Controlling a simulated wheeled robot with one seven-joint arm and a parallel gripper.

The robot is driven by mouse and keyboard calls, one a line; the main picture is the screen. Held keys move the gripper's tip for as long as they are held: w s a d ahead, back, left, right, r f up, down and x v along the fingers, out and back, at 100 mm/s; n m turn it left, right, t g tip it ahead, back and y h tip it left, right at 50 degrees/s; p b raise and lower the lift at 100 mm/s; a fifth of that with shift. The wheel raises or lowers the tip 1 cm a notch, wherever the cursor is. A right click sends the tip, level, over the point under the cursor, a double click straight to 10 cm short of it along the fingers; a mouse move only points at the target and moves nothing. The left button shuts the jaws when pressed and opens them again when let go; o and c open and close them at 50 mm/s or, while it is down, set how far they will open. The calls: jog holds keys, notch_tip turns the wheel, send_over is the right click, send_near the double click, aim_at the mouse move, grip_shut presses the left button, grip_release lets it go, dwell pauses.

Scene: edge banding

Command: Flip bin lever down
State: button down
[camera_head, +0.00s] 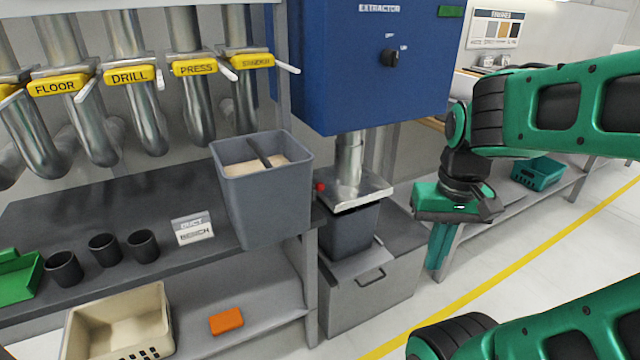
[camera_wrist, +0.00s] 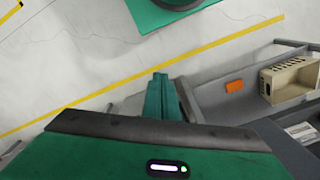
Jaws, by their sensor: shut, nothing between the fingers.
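A small red knob (camera_head: 320,187), which looks like the lever's end, sits at the left of the metal lid plate (camera_head: 358,190) under the extractor pipe. The lever's arm is mostly hidden behind the large grey bin's edge, so its angle is unclear. A dark grey bin (camera_head: 352,233) stands beneath the plate. My gripper (camera_head: 440,262) points down, to the right of that bin and apart from it. Its green fingers are together and empty, and they also show in the wrist view (camera_wrist: 162,92). The knob is not visible in the wrist view.
A large grey bin (camera_head: 262,205) stands on the bench edge, left of the knob. The blue extractor cabinet (camera_head: 365,60) hangs above. A grey box (camera_head: 365,295) with a handle supports the small bin. Labelled ducts line the left wall. The floor (camera_head: 500,265) at right is clear.

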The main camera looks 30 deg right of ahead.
jog(key=w+d+r+n+t, duration=0.1)
jog(key=w+r+n+t, duration=0.1)
jog(key=w, duration=1.9)
jog(key=w+d+r+n+t, duration=0.1)
jog(key=w+t, duration=0.4)
jog(key=w, duration=1.7)
jog(key=shift+r+n+y, duration=0.3)
jog(key=shift+r+n, duration=0.05)
jog(key=shift+n, duration=0.35)
jog(key=x, duration=0.3)
jog(key=s+f+x, duration=0.1)
jog(key=x, duration=0.6)
jog(key=shift+s+a+f, duration=0.2)
jog(key=shift+s+f, duration=0.05)
jog(key=shift+f, duration=0.1)
jog(key=shift+s+a+f, duration=0.1)
jog(key=shift+s+f, duration=0.35)
jog(key=shift+f, duration=0.15)
